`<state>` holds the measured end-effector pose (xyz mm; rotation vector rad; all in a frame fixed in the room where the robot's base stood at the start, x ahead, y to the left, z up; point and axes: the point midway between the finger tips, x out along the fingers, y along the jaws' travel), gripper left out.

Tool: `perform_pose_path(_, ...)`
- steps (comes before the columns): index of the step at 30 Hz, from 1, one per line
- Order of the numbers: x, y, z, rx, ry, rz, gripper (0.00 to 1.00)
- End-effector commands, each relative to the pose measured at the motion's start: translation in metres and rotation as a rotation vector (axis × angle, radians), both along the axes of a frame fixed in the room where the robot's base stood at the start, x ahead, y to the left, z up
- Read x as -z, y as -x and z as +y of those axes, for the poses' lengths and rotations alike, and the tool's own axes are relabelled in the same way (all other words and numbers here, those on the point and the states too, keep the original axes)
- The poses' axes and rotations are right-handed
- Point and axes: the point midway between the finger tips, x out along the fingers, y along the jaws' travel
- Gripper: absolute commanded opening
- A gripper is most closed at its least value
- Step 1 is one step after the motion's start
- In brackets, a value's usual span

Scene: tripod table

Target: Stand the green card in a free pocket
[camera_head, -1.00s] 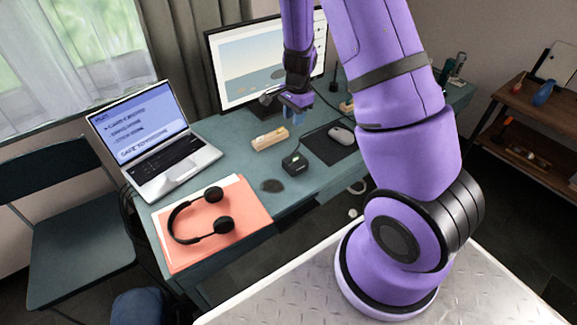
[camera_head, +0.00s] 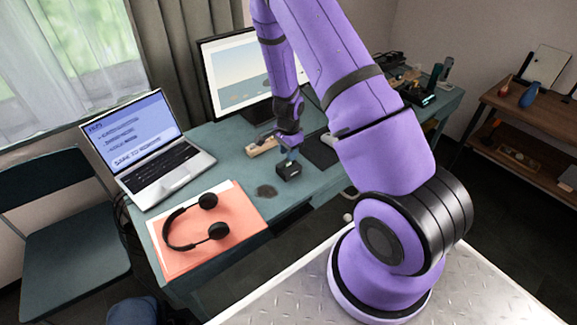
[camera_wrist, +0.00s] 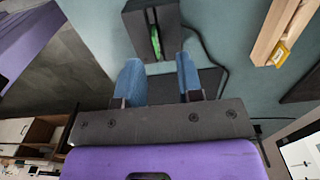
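The green card (camera_wrist: 156,42) shows edge-on in the wrist view, as a thin green strip in the slot of a small black box (camera_wrist: 136,30). The black box also stands on the desk in the head view (camera_head: 289,172). My gripper (camera_wrist: 159,64) has its two blue fingers spread, one on each side of the card's line, with nothing between their tips. In the head view my gripper (camera_head: 289,152) hangs just above the black box. A pale wooden block (camera_wrist: 268,38) with a yellow piece (camera_wrist: 281,53) at its side lies right of the box; its pockets are not clear.
A cable runs from the black box across the desk (camera_head: 225,150). A laptop (camera_head: 150,150) and headphones (camera_head: 197,225) on an orange folder (camera_head: 245,215) are to the left. A monitor (camera_head: 235,75) stands behind. A dark mat (camera_head: 320,151) lies right of the box.

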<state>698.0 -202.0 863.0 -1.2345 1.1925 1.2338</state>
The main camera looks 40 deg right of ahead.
Motion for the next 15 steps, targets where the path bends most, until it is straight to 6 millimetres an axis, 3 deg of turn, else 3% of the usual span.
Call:
perform_pose_path(7, 0.032, 0.005, 0.002, 0.001, -0.001, 0.002, 0.34)
perform_pose_path(15, 0.037, 0.004, 0.002, 0.000, 0.000, 0.001, 0.34)
